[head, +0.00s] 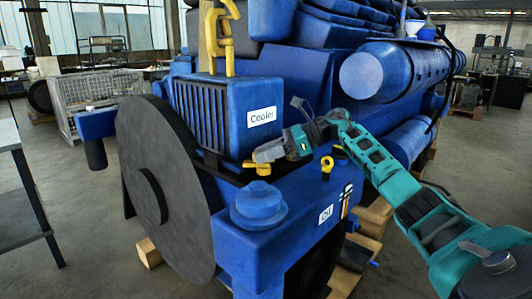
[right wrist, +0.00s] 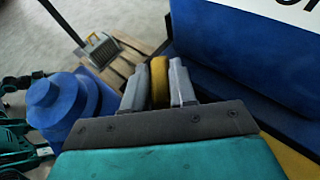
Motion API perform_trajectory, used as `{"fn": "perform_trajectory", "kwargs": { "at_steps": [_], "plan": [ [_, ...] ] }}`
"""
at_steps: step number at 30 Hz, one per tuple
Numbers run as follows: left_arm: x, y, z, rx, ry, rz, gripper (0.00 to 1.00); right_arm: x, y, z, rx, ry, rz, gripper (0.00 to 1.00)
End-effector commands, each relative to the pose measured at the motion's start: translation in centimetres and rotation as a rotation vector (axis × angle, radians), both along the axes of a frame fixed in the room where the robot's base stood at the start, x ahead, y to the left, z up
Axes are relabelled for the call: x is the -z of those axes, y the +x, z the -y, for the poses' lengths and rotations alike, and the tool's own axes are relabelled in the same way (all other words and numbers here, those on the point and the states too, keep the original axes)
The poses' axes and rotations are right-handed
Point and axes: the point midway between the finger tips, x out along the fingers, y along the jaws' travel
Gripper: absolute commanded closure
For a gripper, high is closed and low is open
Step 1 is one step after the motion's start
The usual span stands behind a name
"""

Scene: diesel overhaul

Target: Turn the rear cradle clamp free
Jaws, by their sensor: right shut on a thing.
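A yellow clamp handle (head: 260,169) sits at the foot of the blue block labelled Cooler. My right gripper (head: 264,155) reaches in from the right and is shut on this handle. In the right wrist view the yellow handle (right wrist: 159,82) stands upright between the two grey fingers of the right gripper (right wrist: 159,88). A second yellow piece (head: 327,166) stands farther right on the blue body; I cannot tell which of the two is the rear one. My left gripper is not in view.
The Cooler block (head: 251,105) rises right behind the gripper. A round blue cap (head: 259,201) stands in front on the blue body. A large dark wheel (head: 150,190) is at the left. A blue cylinder (head: 400,72) overhangs at the upper right.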

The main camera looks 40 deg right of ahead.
Motion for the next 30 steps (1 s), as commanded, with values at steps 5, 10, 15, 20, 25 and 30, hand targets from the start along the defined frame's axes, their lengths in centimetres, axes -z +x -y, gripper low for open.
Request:
{"fn": "perform_trajectory", "kwargs": {
  "at_steps": [5, 10, 15, 20, 25, 30],
  "plan": [
    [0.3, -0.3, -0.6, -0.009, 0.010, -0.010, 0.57, -0.1, 0.2, 0.1, -0.101, 0.002, 0.000, 1.00],
    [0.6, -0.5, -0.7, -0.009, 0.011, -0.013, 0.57, 0.1, 0.2, 0.1, -0.179, 0.001, 0.001, 1.00],
    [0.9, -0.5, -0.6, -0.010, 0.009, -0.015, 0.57, 0.3, 0.3, 0.1, -0.233, -0.001, 0.000, 1.00],
    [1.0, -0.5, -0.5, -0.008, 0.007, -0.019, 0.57, 0.2, 0.2, 0.1, -0.266, -0.001, -0.001, 1.00],
    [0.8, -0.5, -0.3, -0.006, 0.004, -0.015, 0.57, 0.2, 0.1, 0.1, -0.282, -0.001, -0.001, 1.00],
    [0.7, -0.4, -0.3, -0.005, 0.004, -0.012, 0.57, 0.1, 0.1, 0.0, -0.287, 0.000, -0.002, 1.00]
  ]
}}
